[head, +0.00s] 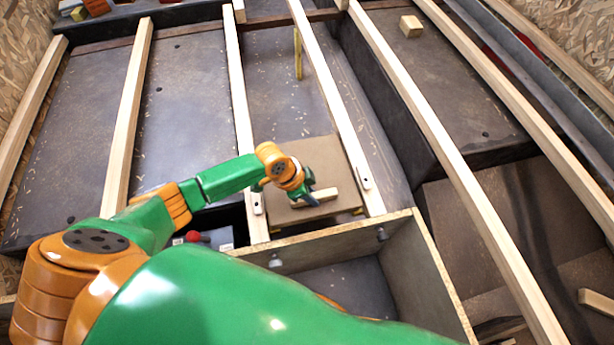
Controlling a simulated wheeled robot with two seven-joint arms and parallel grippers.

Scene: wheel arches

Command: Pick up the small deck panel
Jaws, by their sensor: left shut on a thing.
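The small deck panel (318,157) is a flat brown square board. It lies between two long pale battens, just beyond an open wooden box, and looks level. A short pale wooden strip (326,195) runs across its near part. My left gripper (311,200) is at this strip and shut on it. The fingers are small here and partly hidden by the wrist, so the exact grip is hard to see. Whether the panel is lifted clear of what is under it cannot be told. My right gripper is not in view.
Long pale battens (128,115) run away from me over the dark floor. The open box (437,262) stands close in front. A small wood block (411,26) lies at the back right. A yellow upright piece (298,55) stands beyond the panel. A red knob (193,236) is left of the box.

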